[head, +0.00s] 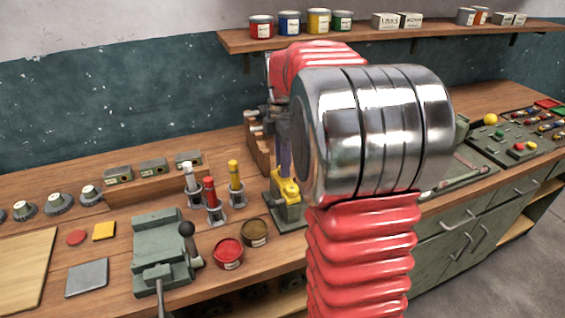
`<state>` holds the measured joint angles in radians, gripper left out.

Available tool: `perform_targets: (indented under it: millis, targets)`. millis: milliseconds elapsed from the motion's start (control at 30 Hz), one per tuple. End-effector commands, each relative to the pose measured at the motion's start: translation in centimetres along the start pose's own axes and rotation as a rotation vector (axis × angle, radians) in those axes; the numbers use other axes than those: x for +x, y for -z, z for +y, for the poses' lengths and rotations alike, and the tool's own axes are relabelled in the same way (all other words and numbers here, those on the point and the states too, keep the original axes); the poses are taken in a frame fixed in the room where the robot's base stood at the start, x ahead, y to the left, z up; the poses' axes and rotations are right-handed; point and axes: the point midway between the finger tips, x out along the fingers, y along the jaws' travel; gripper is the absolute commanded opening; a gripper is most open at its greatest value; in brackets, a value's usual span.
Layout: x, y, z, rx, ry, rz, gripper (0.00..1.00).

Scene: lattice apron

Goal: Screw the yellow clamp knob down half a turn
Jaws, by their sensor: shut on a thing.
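The yellow clamp knob (286,189) sits on top of a grey-green clamp block (284,212) on the bench, just left of my arm. My gripper (284,168) reaches down from behind my arm's chrome joint and is shut on the yellow knob. Only a narrow strip of the gripper shows. My red ribbed arm hides its right side and part of the clamp block.
Three screwdriver-like tools with white, red (211,193) and yellow (235,175) handles stand left of the clamp. A wooden rack (259,150) stands close behind.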

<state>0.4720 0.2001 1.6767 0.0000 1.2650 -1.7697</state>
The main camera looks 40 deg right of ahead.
Motion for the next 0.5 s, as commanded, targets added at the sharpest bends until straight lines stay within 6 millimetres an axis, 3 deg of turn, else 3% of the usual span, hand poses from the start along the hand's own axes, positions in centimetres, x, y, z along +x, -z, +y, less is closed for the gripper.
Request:
perform_targets:
  millis: [133,500]
  targets:
    - [-0.02,0.0,0.03,0.0,-0.001,0.0,0.0]
    - [-0.03,0.02,0.05,0.036,-0.002,0.0,0.0]
